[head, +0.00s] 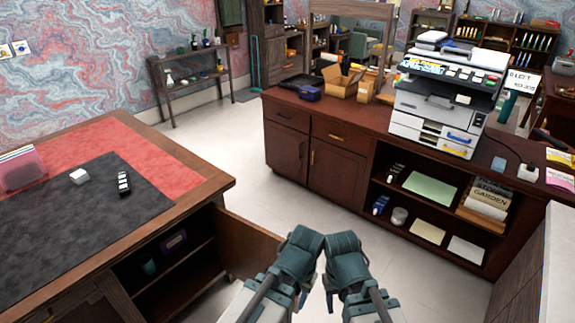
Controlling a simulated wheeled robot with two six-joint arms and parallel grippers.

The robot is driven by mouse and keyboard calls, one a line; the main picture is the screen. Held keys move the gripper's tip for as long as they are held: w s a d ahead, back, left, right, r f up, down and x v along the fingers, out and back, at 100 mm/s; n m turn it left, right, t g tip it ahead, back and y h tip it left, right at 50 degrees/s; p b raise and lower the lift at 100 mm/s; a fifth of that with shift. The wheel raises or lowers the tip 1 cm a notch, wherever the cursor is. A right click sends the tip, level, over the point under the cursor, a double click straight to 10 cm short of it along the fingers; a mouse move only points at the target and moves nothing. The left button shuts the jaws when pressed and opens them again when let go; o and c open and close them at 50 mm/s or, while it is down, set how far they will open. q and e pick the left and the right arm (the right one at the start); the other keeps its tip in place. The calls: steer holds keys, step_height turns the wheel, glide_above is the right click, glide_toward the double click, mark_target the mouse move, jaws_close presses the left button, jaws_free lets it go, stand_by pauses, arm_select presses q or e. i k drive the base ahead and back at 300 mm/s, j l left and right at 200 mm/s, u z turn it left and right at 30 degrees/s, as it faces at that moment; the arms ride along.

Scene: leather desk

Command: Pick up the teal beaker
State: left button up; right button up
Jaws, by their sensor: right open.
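The teal beaker (149,266) stands inside the open cabinet of the leather-topped desk at the lower left. It is small in view, in shadow near the left of the opening, to the left of a dark purple box (174,240). My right gripper (343,246) is at the bottom middle, well to the right of the beaker and apart from it. It is open and holds nothing that I can see. My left gripper (305,242) is beside it, also clear of the beaker; its fingers cannot be made out.
The cabinet door (247,243) stands open between the cabinet and my grippers. The desk (178,160) holds a black device, a white block and a folder holder. A wooden sideboard (340,155) with a printer (438,108) stands to the right. Pale floor (240,140) lies clear between them.

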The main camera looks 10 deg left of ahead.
mark_target(147, 265)
steer(key=i+l+u, duration=0.3)
steer(key=u, duration=0.15)
steer(key=i+l+u, duration=0.7)
steer(key=l+u, duration=0.15)
steer(key=i+l+u, duration=0.15)
steer(key=l+u, duration=0.25)
steer(key=l, duration=0.25)
steer(key=i+l+u, duration=0.1)
steer(key=l+u, duration=0.35)
steer(key=l, duration=0.15)
steer(key=l+u, duration=0.4)
steer(key=l, duration=0.25)
steer(key=k+l+u, duration=0.15)
steer(key=l+u, duration=0.3)
steer(key=l, duration=0.15)
steer(key=j+z, duration=0.2)
steer(key=j, duration=0.45)
steer(key=i+j+z, duration=0.15)
steer(key=j+z, duration=0.25)
steer(key=j, duration=0.35)
steer(key=i+j+z, duration=0.1)
steer(key=j+z, duration=0.25)
steer(key=j, duration=0.45)
steer(key=j+z, duration=0.4)
steer(key=j, duration=0.4)
steer(key=j+z, duration=0.15)
steer(key=j, duration=0.4)
